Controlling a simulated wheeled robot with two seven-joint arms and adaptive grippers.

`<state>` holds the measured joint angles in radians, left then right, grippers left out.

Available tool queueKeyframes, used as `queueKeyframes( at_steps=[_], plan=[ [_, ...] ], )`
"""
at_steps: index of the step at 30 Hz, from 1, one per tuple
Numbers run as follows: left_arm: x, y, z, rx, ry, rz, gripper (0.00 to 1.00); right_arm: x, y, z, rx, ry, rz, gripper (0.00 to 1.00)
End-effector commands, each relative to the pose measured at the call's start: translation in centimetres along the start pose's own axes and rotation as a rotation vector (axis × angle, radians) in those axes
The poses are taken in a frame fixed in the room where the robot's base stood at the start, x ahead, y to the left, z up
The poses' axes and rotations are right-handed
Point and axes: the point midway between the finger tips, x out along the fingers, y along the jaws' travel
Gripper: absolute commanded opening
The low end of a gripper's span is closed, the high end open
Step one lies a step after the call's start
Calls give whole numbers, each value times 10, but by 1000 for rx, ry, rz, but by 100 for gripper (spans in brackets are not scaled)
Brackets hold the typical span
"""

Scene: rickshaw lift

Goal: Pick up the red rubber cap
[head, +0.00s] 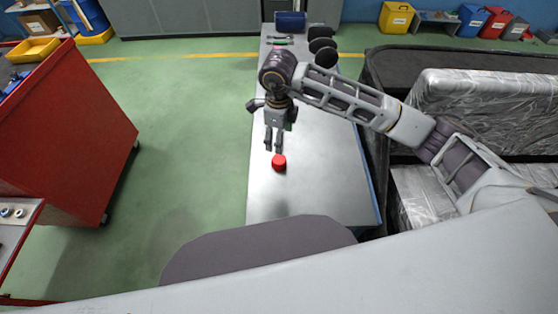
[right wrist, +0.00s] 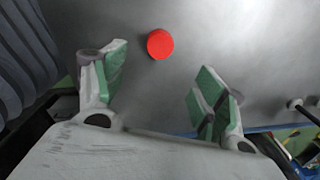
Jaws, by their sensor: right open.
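The red rubber cap (head: 279,162) sits on the grey metal table (head: 310,195), near its left edge. In the right wrist view the cap (right wrist: 160,44) lies ahead of the fingers, roughly midway between them but beyond their tips. My right gripper (head: 274,146) hangs fingers down over the table, just behind the cap in the head view. Its green-padded fingers (right wrist: 160,80) are spread and empty. I cannot tell how high the fingertips are above the table. My left gripper is not in view.
A red cabinet (head: 70,150) stands at the left across open green floor (head: 180,150). Several dark round objects (head: 322,45) and a blue box (head: 290,20) are at the table's far end. Plastic-wrapped goods (head: 490,105) stand at the right. The table around the cap is clear.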

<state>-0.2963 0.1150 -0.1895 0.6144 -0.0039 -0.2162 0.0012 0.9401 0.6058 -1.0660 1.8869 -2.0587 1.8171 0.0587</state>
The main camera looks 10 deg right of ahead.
Motion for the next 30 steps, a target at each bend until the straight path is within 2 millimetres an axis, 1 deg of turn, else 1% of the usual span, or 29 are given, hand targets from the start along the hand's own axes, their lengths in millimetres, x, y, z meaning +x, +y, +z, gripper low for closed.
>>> queueKeyframes(
  at_steps=[5, 9, 12, 17, 21, 26, 30],
  plan=[
    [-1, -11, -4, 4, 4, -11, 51, 14, 0, 0, 0, 2, 2, 71],
    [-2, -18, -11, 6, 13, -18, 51, 31, 1, -1, 1, 3, 2, 71],
    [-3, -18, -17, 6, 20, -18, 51, 44, 1, 0, 1, 2, 3, 71],
    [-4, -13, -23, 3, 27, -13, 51, 65, 0, 0, 1, 2, 2, 71],
    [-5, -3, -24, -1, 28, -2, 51, 78, 0, 0, 1, 1, 2, 71],
    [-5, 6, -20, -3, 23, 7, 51, 84, 0, 0, 0, 1, 0, 71],
    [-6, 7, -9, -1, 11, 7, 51, 84, 0, 0, 0, 1, 0, 71]
  ],
)
